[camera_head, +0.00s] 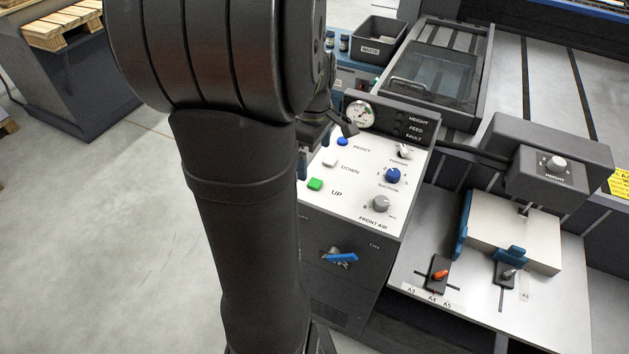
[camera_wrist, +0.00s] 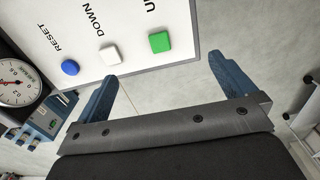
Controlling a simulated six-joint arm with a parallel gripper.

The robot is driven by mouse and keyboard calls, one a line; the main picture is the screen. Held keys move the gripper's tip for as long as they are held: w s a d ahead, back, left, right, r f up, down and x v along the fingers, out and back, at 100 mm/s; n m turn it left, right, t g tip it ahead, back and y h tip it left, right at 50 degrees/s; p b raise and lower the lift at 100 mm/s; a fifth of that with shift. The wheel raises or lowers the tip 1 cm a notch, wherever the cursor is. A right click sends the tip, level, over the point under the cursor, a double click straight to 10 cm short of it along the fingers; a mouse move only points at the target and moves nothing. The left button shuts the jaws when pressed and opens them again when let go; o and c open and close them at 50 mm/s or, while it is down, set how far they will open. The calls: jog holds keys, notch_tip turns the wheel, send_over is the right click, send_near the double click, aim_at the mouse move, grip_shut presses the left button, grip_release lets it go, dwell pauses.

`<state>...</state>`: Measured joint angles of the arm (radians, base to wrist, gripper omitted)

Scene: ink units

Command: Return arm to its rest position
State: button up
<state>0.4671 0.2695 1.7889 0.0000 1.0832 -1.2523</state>
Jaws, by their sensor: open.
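My gripper (camera_wrist: 165,86) shows in the wrist view with its two blue fingers spread apart and nothing between them. Its fingertips are near the edge of the white control panel (camera_wrist: 130,22). In the head view my black arm covers the left-middle of the picture, and most of the gripper is hidden behind it, beside the panel's left edge. The panel carries a green UP button (camera_head: 315,184), a white DOWN button (camera_head: 330,163) and a blue RESET button (camera_head: 342,142). I cannot tell from these views whether a finger touches the panel.
A pressure gauge (camera_head: 360,115) stands at the panel's back. A dark WASTE bin (camera_head: 378,42) is behind it. To the right are a paper stack (camera_head: 505,230), a grey height-knob housing (camera_head: 558,165) and an orange-tipped lever (camera_head: 439,273). Open floor (camera_head: 110,220) lies left of my arm.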

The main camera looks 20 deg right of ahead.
jog(key=shift+r, duration=0.1)
notch_tip(320, 180, up, 10)
dwell(0.4)
